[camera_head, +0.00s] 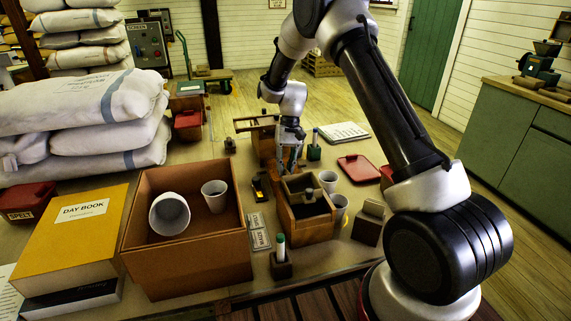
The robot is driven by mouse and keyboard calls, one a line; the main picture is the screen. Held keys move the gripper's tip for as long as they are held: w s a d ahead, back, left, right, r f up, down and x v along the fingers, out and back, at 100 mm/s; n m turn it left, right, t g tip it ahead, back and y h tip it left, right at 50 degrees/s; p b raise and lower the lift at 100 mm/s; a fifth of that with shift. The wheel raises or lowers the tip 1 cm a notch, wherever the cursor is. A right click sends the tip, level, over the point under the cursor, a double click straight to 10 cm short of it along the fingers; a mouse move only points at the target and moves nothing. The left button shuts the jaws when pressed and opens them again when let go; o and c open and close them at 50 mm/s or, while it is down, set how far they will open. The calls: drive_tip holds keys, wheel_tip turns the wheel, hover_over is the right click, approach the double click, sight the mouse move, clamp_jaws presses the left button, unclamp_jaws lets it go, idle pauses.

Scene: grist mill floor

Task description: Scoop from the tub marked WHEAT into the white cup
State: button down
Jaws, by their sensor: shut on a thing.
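My gripper (288,166) points down over the middle of the table. It is shut on what seems to be a wooden scoop; its fingers and the wooden parts around them hide most of it. Just in front is a wooden box (308,230) with a dark inside. White cups (328,180) and (341,204) stand close to its right side. In an open brown box at the left, one white cup (214,196) stands upright and another (169,214) lies tipped over. A red tub (28,203) reads SPELT. I cannot read WHEAT on any tub.
The brown box (190,270) has high walls. A yellow day book (75,240) and stacked sacks (75,115) fill the left. A red tray or lid (360,168), a wooden block (369,222) and a marker in a stand (281,262) crowd the right and front. Small labels (259,232) lie between the boxes.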

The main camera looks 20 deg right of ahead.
sight(285, 169)
drive_tip(key=shift+f+t, duration=0.5)
drive_tip(key=shift+t, duration=0.7)
drive_tip(key=shift+r+t, duration=0.25)
drive_tip(key=shift+t, duration=0.45)
drive_tip(key=shift+a+v, duration=0.25)
drive_tip(key=shift+v, duration=1)
drive_tip(key=shift+a+v, duration=0.25)
drive_tip(key=shift+v, duration=1)
drive_tip(key=shift+s+r, duration=0.35)
drive_tip(key=shift+r, duration=0.25)
drive_tip(key=shift+s+r, duration=0.35)
drive_tip(key=shift+r, duration=0.3)
drive_tip(key=shift+s+r, duration=0.35)
drive_tip(key=shift+r, duration=0.25)
drive_tip(key=shift+d, duration=0.1)
